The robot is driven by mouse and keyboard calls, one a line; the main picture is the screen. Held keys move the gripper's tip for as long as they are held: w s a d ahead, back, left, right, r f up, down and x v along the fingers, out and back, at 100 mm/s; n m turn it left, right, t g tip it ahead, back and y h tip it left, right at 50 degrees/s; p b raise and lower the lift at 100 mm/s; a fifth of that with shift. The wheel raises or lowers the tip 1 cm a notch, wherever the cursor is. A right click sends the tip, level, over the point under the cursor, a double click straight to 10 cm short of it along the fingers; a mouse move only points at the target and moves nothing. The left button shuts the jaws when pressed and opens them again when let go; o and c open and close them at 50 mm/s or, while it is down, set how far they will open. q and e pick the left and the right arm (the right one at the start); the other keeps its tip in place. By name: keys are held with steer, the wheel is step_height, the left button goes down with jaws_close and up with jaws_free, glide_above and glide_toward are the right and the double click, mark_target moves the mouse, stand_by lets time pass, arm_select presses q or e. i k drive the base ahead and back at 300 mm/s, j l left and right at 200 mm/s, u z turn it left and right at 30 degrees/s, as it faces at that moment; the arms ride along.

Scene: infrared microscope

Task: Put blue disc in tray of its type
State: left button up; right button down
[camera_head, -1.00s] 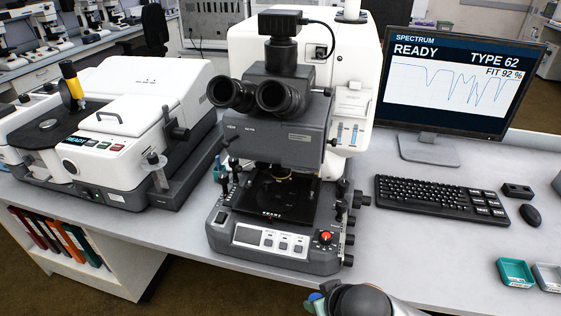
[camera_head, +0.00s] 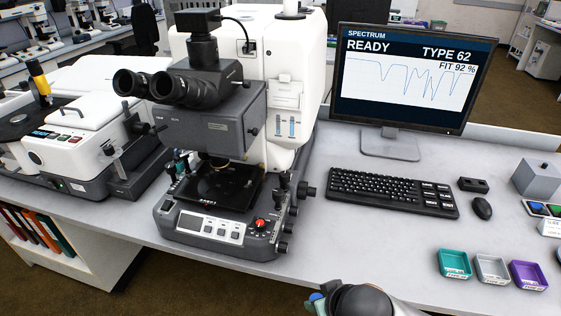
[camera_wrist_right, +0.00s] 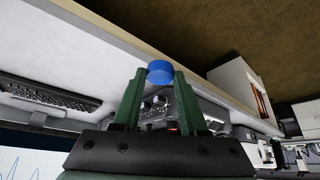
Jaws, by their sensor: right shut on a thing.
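My right gripper (camera_wrist_right: 158,85) is shut on the blue disc (camera_wrist_right: 160,70), which sits between its green fingertips in the right wrist view. In the head view a bit of blue (camera_head: 316,297) shows beside my right arm at the bottom edge; the fingers are mostly hidden there. Three small trays stand at the right front of the bench: a teal tray (camera_head: 455,276), a grey tray (camera_head: 492,282) and a purple tray (camera_head: 528,286). Their labels are too small to read. The monitor (camera_head: 410,78) reads READY, TYPE 62, FIT 92 %. My left gripper is not in view.
The microscope (camera_head: 215,140) stands left of centre. A keyboard (camera_head: 392,192), a mouse (camera_head: 482,208) and a small black box (camera_head: 473,185) lie in front of the monitor. A grey block (camera_head: 537,178) is at the right. The bench between microscope and trays is clear.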

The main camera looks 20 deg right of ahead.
mark_target(526, 276)
steer(key=k+l, duration=0.15)
steer(key=l, duration=0.2)
steer(key=k+l, duration=0.15)
steer(key=l, duration=0.25)
steer(key=k+l, duration=0.15)
steer(key=l, duration=0.2)
steer(key=k+l, duration=0.15)
steer(key=l, duration=0.2)
steer(key=k+l, duration=0.1)
steer(key=l, duration=1.15)
steer(key=k+l, duration=0.15)
steer(key=l, duration=0.45)
